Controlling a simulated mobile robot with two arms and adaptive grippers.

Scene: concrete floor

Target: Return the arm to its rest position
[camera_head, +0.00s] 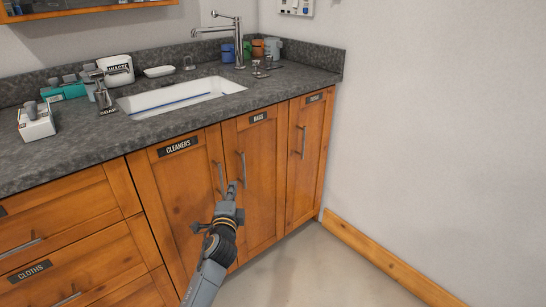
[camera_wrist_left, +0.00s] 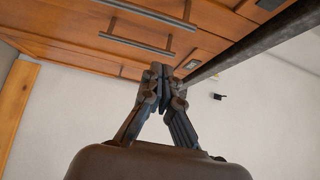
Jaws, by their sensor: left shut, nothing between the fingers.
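My left gripper (camera_head: 232,188) is shut and empty. In the head view it is in front of the wooden cabinet doors, its tips near the lower end of the handle on the door labelled BAGS (camera_head: 258,180). I cannot tell whether it touches the handle. In the left wrist view the gripper (camera_wrist_left: 160,72) shows with its fingers together and nothing between them, with cabinet fronts and handles beyond. My right gripper is not in view.
The CLEANERS door (camera_head: 178,185) and several drawers (camera_head: 60,230) look shut. The dark counter (camera_head: 150,140) holds a sink (camera_head: 180,98), faucet (camera_head: 238,45), mugs (camera_head: 272,47) and boxes. Bare floor (camera_head: 320,270) and a plain wall (camera_head: 440,130) lie to the right.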

